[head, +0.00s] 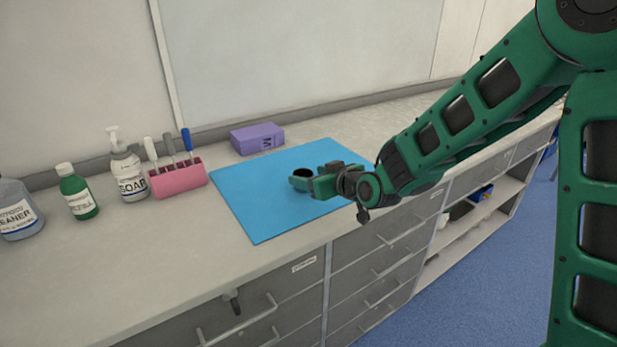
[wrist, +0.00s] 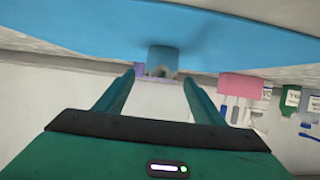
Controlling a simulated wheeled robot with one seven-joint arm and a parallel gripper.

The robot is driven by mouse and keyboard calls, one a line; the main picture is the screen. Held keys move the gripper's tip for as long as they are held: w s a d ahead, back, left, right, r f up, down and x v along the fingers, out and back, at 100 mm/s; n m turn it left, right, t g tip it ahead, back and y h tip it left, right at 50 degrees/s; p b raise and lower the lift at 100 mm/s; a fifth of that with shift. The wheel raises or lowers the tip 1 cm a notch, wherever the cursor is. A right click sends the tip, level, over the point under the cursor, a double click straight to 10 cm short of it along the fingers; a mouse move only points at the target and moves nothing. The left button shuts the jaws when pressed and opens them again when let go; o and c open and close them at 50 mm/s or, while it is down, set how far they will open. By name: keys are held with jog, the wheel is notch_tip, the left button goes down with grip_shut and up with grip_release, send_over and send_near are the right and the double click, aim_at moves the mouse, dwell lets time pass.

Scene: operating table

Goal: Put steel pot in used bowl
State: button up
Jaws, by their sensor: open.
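The steel pot (wrist: 163,58) is a small blue-grey cylinder on the blue mat (head: 255,195). The wrist picture is upside down, and the pot shows there ahead of my gripper (wrist: 159,77), between the two fingers in the picture. In the head view, a dark round top, seemingly the pot's (head: 303,172), shows beside my gripper (head: 312,177), which partly hides it. My fingers are apart with nothing held, low over the mat. I cannot tell whether they touch the pot. No used bowl can be made out in either view.
A purple box (head: 257,138) stands behind the mat. A pink holder with brushes (head: 178,178), a soap bottle (head: 129,172), a green bottle (head: 77,193) and a cleaner bottle (head: 17,212) stand to the left. The mat's left and front parts are clear. Drawers lie below the counter edge.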

jog(key=v, duration=1)
jog(key=shift+d, duration=0.15)
